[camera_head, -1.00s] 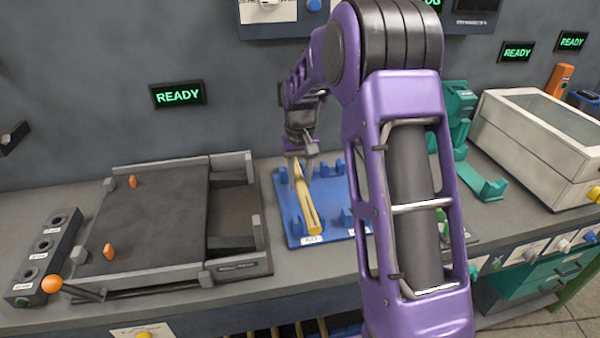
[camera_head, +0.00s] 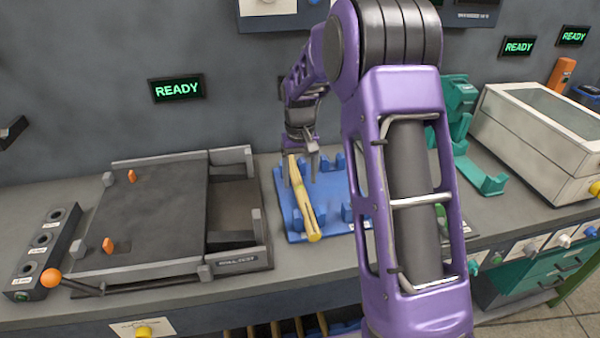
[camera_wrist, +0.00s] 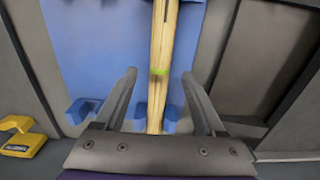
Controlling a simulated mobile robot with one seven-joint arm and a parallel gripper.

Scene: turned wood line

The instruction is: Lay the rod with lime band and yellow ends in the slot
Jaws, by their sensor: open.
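The pale wooden rod (camera_head: 304,205) lies lengthwise on the blue rack (camera_head: 278,205), its near yellow end toward the front edge. My gripper (camera_head: 299,168) is open over the far part of the rod. In the wrist view its fingers (camera_wrist: 159,78) stand apart on either side of the rod, not touching it.
Left of the rack is a dark machine (camera_head: 150,220) with an open trough (camera_head: 235,205) along its right side and an orange-knobbed lever (camera_head: 52,277). A green stand (camera_head: 485,182) and a beige lidded box (camera_head: 530,150) stand right. A yellow block (camera_wrist: 22,137) shows in the wrist view.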

